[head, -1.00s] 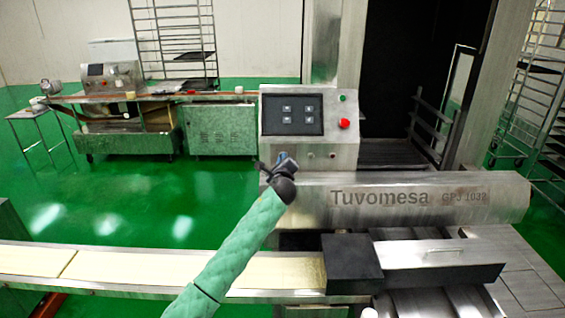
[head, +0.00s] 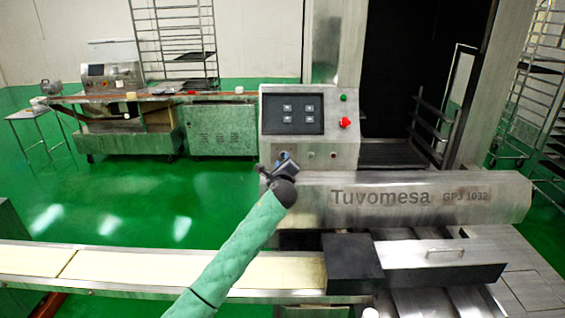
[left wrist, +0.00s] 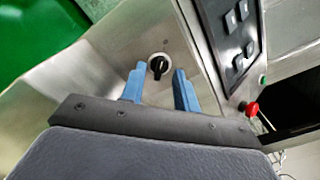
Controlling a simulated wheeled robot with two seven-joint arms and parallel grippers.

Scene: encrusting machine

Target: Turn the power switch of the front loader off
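The front loader is the steel machine marked Tuvomesa (head: 430,203), with a control panel (head: 268,128) above. Its power switch (left wrist: 158,66), a small black rotary knob on a pale round base, sits on bare steel beside the keypad in the left wrist view. Its handle points roughly up and down there. My left gripper (left wrist: 158,86) is open, its two blue fingers pointing towards the switch, one on each side. I cannot tell if they touch it. In the head view the left gripper (head: 284,160) is at the panel's lower left and hides the switch. My right gripper is not in view.
A red button (left wrist: 252,109) and a green button (head: 343,98) are on the panel right of the keypad (head: 293,114). A conveyor (head: 120,268) with pale sheets runs in front. A black box (head: 352,262) stands at its right end. Green floor lies open behind the conveyor.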

